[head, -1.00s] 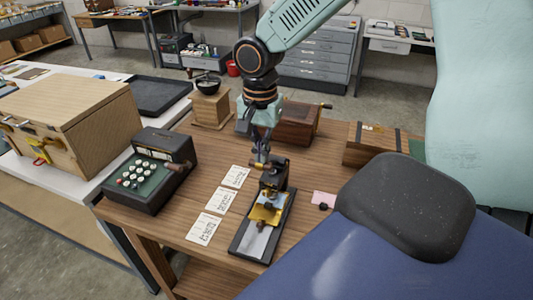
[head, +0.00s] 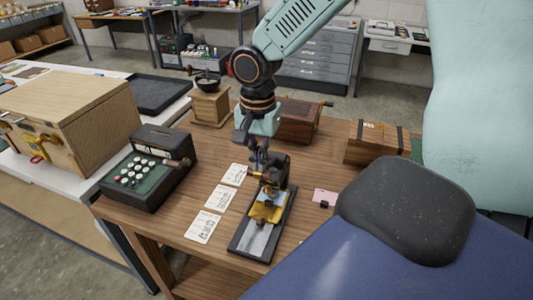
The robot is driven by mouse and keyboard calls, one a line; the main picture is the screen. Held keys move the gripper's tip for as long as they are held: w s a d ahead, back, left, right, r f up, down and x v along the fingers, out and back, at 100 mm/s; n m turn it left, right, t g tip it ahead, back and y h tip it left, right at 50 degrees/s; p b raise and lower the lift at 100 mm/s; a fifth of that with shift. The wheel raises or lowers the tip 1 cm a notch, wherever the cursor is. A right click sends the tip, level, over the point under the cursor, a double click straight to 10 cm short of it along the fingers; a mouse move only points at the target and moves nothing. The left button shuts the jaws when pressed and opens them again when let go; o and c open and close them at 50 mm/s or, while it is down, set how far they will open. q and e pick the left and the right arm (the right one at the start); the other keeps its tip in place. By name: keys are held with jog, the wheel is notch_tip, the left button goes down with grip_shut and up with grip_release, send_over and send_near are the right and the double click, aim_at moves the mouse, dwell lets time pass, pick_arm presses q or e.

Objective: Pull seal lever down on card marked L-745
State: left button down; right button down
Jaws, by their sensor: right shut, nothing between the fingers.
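A black seal press (head: 273,168) with a long dark base and a gold-coloured part (head: 268,207) stands on the wooden table. A pale blue piece shows beside the gold part, and a pale strip lies along the front of the base. Three white cards (head: 234,174), (head: 218,198), (head: 203,227) lie in a row left of the press; their markings are too small to read. My right gripper (head: 257,164) points down, shut and empty, at the back of the press top. A small brownish lever end shows by its fingertips; I cannot tell whether they touch. My left gripper is out of view.
A dark keyed machine (head: 150,168) stands left of the cards. A grinder (head: 210,100), a brown wooden box (head: 298,120) and a strapped wooden box (head: 375,143) stand behind. A pink card (head: 324,197) lies right of the press.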

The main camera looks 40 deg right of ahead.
aim_at(258, 173)
jog(key=shift+a+f, duration=0.15)
jog(key=shift+f, duration=0.25)
jog(key=shift+s+a+f+b, duration=0.1)
jog(key=shift+a+f+b, duration=0.05)
jog(key=shift+f+b, duration=0.4)
jog(key=shift+s+a+f+b, duration=0.1)
jog(key=shift+f+b, duration=0.35)
jog(key=shift+f, duration=0.2)
jog(key=shift+s+a+f+b, duration=0.1)
jog(key=shift+a+f+b, duration=0.05)
jog(key=shift+f+b, duration=0.75)
jog(key=shift+p, duration=0.3)
